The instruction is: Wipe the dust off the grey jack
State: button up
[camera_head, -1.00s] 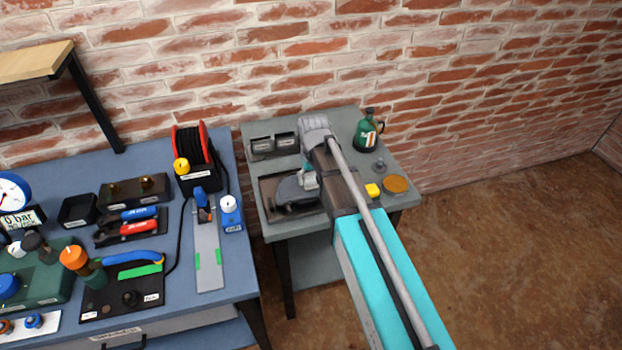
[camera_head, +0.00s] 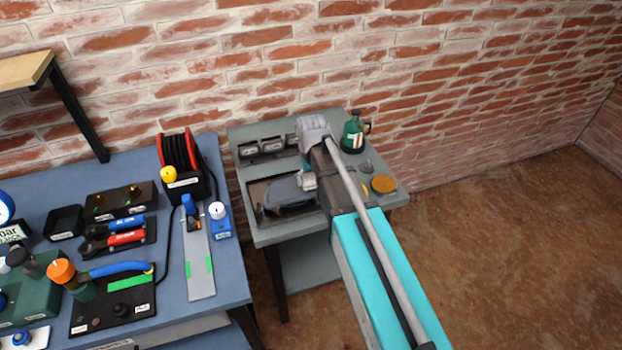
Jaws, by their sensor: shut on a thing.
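My gripper (camera_head: 307,181) is at the far end of my arm, over the left part of the small grey table. My own wrist largely hides its fingers. It is shut on a grey thing (camera_head: 285,188) with a rounded outline, low over a dark shallow tray (camera_head: 256,213). I cannot tell what this grey thing is, or whether it touches the tray. I cannot pick out the grey jack with certainty, and no dust can be made out at this size.
The small grey table (camera_head: 240,135) also holds several dark labelled holders (camera_head: 268,147), a green bottle (camera_head: 354,133) and an orange-brown disc (camera_head: 384,185). A blue workbench (camera_head: 225,270) crowded with tools stands to the left, a cable reel (camera_head: 182,165) near its back. Brick wall rises behind; floor at right is clear.

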jog(key=shift+r+p, duration=2.9)
jog(key=shift+r, duration=0.1)
jog(key=shift+r+p, duration=1.5)
